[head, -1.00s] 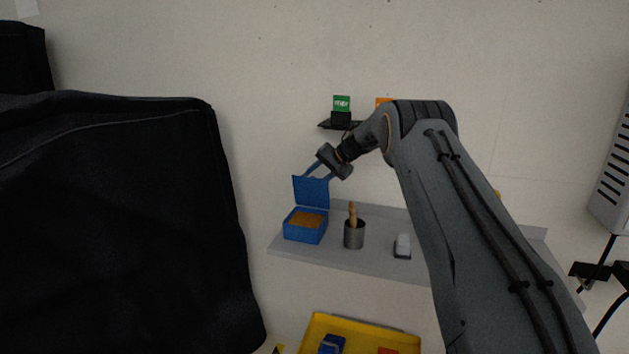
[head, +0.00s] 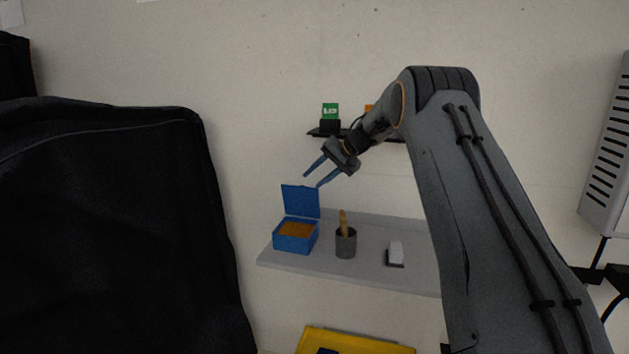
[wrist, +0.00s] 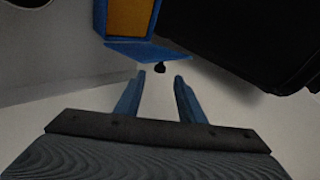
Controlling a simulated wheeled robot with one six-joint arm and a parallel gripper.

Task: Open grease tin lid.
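The blue grease tin (head: 295,242) stands on the left part of the grey shelf, with orange-brown grease (head: 297,229) showing inside. Its blue lid (head: 301,201) stands up at the back edge, open. In the wrist view the lid (wrist: 140,53) and the tin (wrist: 98,18) show at the top. My gripper (head: 312,181) is above the lid, its two blue fingers spread apart with nothing between them. In the wrist view the fingers of my gripper (wrist: 160,76) are also apart and empty, just short of the lid. They look clear of it.
A grey cup with a wooden-handled brush (head: 346,243) and a small white-and-dark block (head: 395,254) stand on the grey shelf (head: 350,278). A small dark upper shelf (head: 313,133) holds a green card (head: 330,111). A black-covered cart (head: 110,220) fills the left. A yellow tray (head: 350,343) is below.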

